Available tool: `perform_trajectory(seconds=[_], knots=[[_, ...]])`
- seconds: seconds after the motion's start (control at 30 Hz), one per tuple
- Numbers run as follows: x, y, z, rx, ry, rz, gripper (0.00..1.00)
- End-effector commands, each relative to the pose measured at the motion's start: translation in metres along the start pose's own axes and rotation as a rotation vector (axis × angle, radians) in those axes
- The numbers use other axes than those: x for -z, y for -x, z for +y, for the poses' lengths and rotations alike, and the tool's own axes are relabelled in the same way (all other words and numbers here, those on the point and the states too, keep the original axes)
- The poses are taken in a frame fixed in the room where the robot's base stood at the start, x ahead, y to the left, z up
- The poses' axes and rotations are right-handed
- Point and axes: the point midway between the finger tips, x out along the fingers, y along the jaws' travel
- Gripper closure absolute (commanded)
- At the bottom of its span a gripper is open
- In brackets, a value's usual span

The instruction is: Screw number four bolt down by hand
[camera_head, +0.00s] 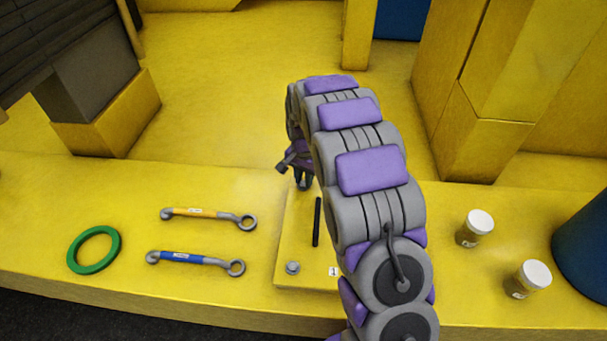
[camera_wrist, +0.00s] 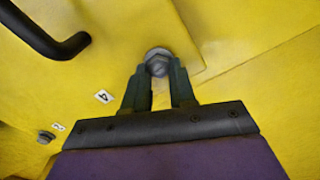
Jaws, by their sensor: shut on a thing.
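The number four bolt (camera_wrist: 158,66) is a grey hex-headed bolt in a corner of the yellow plate (camera_wrist: 110,25), near a white label marked 4 (camera_wrist: 104,96). My gripper (camera_wrist: 159,78) is shut on its head, with one dark finger on each side. In the head view my gripper (camera_head: 302,184) is at the far left corner of the plate (camera_head: 300,235), and my arm hides the plate's right side. Another bolt (camera_head: 292,267) sits at the near left corner. How far the gripped bolt is screwed in cannot be told.
A black handle (camera_head: 316,222) stands on the plate. To the left lie a yellow wrench (camera_head: 208,216), a blue wrench (camera_head: 195,260) and a green ring (camera_head: 94,250). Two white-capped jars (camera_head: 475,228) (camera_head: 529,279) and a blue round container (camera_head: 585,245) are at right.

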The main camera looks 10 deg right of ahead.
Motion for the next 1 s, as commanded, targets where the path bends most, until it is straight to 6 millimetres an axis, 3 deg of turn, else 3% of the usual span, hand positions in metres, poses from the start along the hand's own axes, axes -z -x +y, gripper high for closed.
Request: perform_trajectory(seconds=[0.67,0.7,0.93,1.0], knots=[[0.0005,0.0021,-0.0012,0.004,-0.065,0.004,1.0],[0.0005,0.0021,-0.0012,0.004,-0.064,0.004,0.73],[0.0006,0.0012,-0.0009,0.002,-0.064,0.002,0.51],[0.0005,0.0009,-0.0008,0.002,-0.064,0.002,0.49]])
